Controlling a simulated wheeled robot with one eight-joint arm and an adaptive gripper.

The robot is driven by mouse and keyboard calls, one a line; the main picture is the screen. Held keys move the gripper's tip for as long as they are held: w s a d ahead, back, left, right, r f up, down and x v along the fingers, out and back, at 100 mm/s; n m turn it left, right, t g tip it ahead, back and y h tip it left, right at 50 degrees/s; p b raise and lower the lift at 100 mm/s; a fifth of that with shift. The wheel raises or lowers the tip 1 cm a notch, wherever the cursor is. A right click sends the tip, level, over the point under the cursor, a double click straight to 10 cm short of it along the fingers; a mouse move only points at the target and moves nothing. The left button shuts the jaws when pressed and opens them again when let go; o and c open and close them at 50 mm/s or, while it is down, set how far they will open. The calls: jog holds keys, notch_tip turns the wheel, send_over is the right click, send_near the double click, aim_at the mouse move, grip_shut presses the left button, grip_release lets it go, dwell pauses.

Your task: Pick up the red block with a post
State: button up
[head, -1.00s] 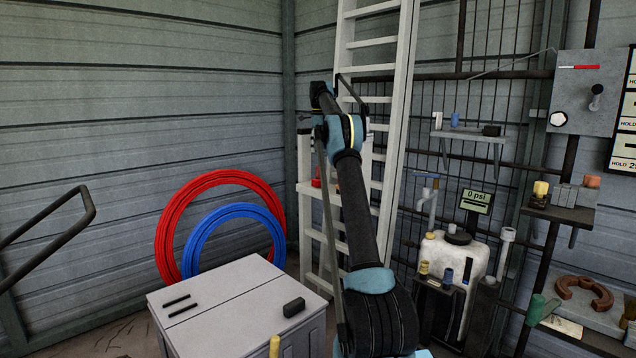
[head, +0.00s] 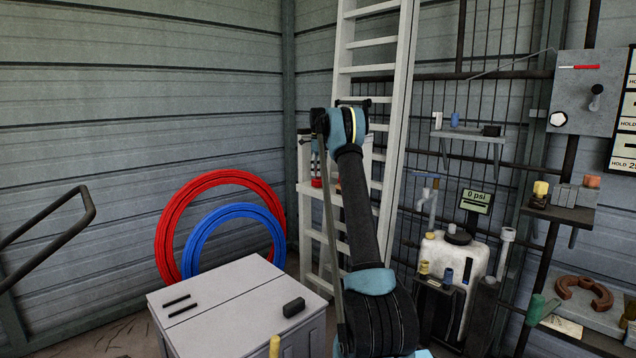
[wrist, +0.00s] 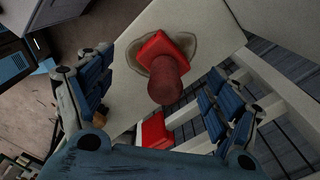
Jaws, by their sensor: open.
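The red block with a post (wrist: 159,48) sits on a pale board in the wrist view. Its round, darker red post points toward the camera, and a brownish stained patch surrounds its base. My gripper (wrist: 160,88) is open, with blue-padded fingers on the left and right of the block and visible gaps to it. A second red block (wrist: 154,132) shows nearer the gripper's palm, partly hidden; I cannot tell whether it has a post.
A white ladder (head: 392,130) stands right behind my arm. Its pale rails (wrist: 290,105) show beside the right fingers. A grey cabinet (head: 235,295), red hose coil (head: 172,225) and blue hose coil (head: 195,240) are left; a white tank (head: 470,250) is right.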

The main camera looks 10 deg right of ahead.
aim_at(319, 179)
jog(key=f, duration=0.5)
jog(key=shift+w, duration=0.2)
jog(key=shift+r, duration=0.1)
jog(key=c, duration=1.5)
jog(key=shift+r, duration=0.1)
notch_tip(319, 179, up, 10)
jog(key=shift+f, duration=0.1)
